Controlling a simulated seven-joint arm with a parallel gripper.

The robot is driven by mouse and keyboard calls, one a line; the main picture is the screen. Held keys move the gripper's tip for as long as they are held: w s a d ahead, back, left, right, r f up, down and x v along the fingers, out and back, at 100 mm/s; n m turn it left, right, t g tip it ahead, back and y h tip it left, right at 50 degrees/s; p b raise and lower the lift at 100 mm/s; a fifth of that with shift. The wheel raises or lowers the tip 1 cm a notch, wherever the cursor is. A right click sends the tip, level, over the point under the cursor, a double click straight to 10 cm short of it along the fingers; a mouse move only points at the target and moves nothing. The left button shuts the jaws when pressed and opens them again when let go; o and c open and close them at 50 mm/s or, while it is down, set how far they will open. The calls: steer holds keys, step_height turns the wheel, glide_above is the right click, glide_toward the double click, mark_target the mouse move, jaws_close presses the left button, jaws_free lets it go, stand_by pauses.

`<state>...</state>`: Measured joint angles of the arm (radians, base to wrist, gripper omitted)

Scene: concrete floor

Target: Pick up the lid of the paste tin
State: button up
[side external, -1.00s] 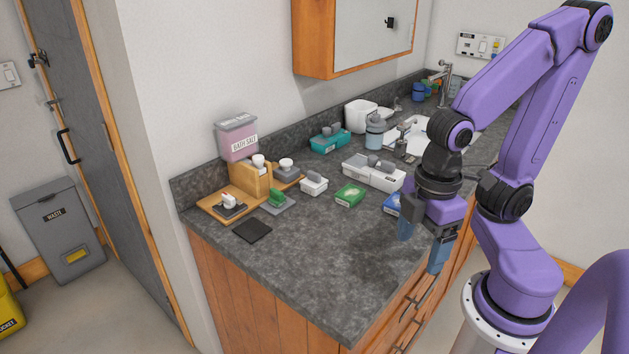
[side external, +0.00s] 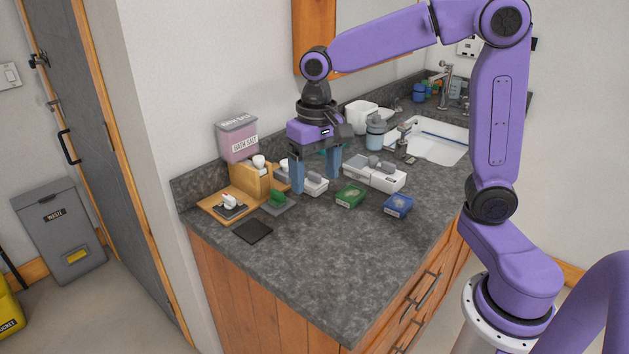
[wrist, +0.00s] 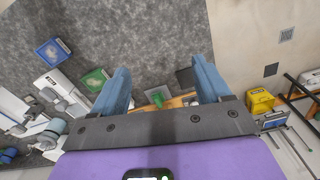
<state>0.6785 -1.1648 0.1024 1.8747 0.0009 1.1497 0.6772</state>
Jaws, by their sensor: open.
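No readable label marks the paste tin, so I cannot tell for certain which container it is. A small white tin with a grey knobbed lid (side external: 315,187) stands on the counter beneath my gripper (side external: 315,180). My gripper points down and is open, its two blue fingers apart on either side of that tin in the side view. I cannot tell how far above it the fingertips are. In the wrist view my open fingers (wrist: 160,68) show nothing held, and the gripper body hides much of the counter below.
A long white box (side external: 374,174), a green box (side external: 350,195) and a blue box (side external: 398,206) stand to the right. A green-handled piece (side external: 277,200), a wooden board (side external: 211,206) and a black mat (side external: 253,231) lie left. The counter's front (side external: 330,265) is clear.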

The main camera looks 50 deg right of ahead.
steer(key=w+d+r+m, duration=0.1)
steer(key=w+d+m, duration=0.7)
steer(key=w, duration=0.3)
steer(key=m, duration=0.8)
glide_above(313, 174)
steer(key=f, duration=1)
steer(key=shift+s+f, duration=0.3)
steer(key=shift+f, duration=0.05)
steer(key=shift+w+a+f, duration=0.1)
steer(key=shift+w+f, duration=0.05)
steer(key=shift+f, duration=1.5)
steer(key=shift+w+f, duration=0.1)
steer(key=shift+f, duration=1.5)
steer(key=c, duration=1.1)
